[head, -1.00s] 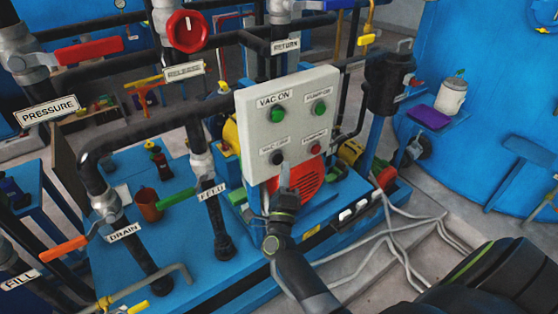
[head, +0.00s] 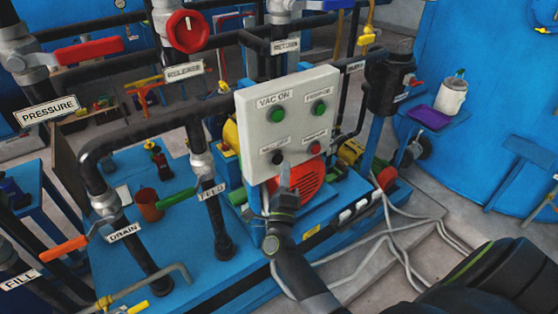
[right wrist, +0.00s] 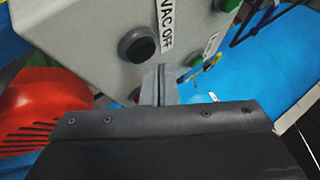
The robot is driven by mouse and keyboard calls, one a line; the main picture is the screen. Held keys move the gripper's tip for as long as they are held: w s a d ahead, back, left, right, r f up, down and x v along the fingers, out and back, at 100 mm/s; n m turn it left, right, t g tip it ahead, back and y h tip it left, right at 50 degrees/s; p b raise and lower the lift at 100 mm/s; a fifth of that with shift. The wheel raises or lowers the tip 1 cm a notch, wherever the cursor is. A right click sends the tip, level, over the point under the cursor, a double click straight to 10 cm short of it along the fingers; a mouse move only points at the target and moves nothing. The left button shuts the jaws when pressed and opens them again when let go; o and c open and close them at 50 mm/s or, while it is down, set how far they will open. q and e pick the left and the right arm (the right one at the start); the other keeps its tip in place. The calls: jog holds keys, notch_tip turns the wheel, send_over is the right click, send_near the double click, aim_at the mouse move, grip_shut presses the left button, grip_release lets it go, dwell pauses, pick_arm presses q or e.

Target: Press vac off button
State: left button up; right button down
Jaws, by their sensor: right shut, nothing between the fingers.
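The control box (head: 289,120) is a light grey panel with several buttons. The black vac off button (head: 277,157) is at its lower left, under a small label. In the right wrist view the black button (right wrist: 138,46) shows beside the VAC OFF label (right wrist: 166,22), which runs vertically there. My right gripper (head: 284,166) is shut and empty, just below and slightly right of the black button. In the right wrist view its closed fingertips (right wrist: 160,70) are close to the panel face, beside the button and not over it. I cannot tell whether they touch the panel. My left gripper is out of view.
The green VAC ON button (head: 278,116) is above the black one. A second green button (head: 319,108) and a red button (head: 315,148) are at the right. A red vented motor cover (head: 305,183) is below the box. The feed pipe (head: 212,205) stands at left.

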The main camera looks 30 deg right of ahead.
jog(key=shift+w, duration=0.45)
jog(key=shift+w+a+b, duration=0.1)
jog(key=shift+w+b, duration=0.3)
jog(key=shift+w, duration=0.05)
dwell(0.7)
dwell(0.3)
jog(key=shift+s, duration=0.9)
jog(key=s, duration=0.3)
jog(key=s+p, duration=0.1)
jog(key=s, duration=0.1)
jog(key=shift+d, duration=0.25)
dwell(0.4)
